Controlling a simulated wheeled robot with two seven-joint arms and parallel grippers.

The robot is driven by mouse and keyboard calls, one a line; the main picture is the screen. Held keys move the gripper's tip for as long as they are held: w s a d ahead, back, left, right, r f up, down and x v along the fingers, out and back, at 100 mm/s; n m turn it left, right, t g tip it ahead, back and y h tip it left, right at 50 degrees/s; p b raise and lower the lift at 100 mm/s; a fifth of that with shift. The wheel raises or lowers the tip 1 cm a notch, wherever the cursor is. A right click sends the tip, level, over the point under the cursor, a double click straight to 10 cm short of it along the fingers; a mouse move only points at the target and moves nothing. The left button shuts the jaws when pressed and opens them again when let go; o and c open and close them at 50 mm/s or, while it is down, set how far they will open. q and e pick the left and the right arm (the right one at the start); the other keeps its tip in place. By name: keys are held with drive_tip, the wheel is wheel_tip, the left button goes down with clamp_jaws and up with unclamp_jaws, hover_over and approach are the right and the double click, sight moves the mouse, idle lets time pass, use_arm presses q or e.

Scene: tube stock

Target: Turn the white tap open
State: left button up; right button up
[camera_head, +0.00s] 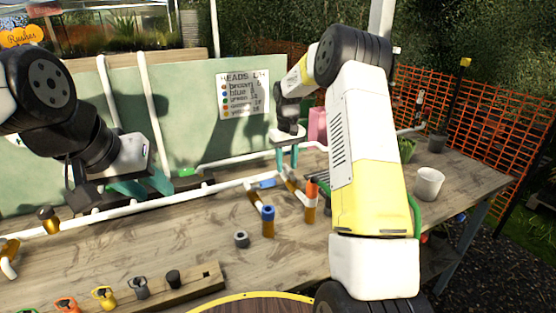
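A white pipe (225,189) runs along the bench, with brass fittings rising from it near the middle. I cannot pick out a white tap for certain; the area below my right gripper is small and crowded. My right gripper (287,160) points down above the pipe's right part, its teal fingers a little apart with nothing seen between them. My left gripper (143,187) is at the left over a dark block behind the pipe, its teal fingers spread and empty. My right arm hides part of the bench behind it.
A blue-topped brass piece (268,222) and an orange-topped one (311,200) stand mid-bench. A grey ring (241,239) lies nearby. A wooden rack (190,291) with several coloured heads is in front. A white cup (429,184) stands right. A sign (245,95) hangs behind.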

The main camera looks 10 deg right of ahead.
sight(287, 166)
drive_tip(key=shift+r, duration=3.9)
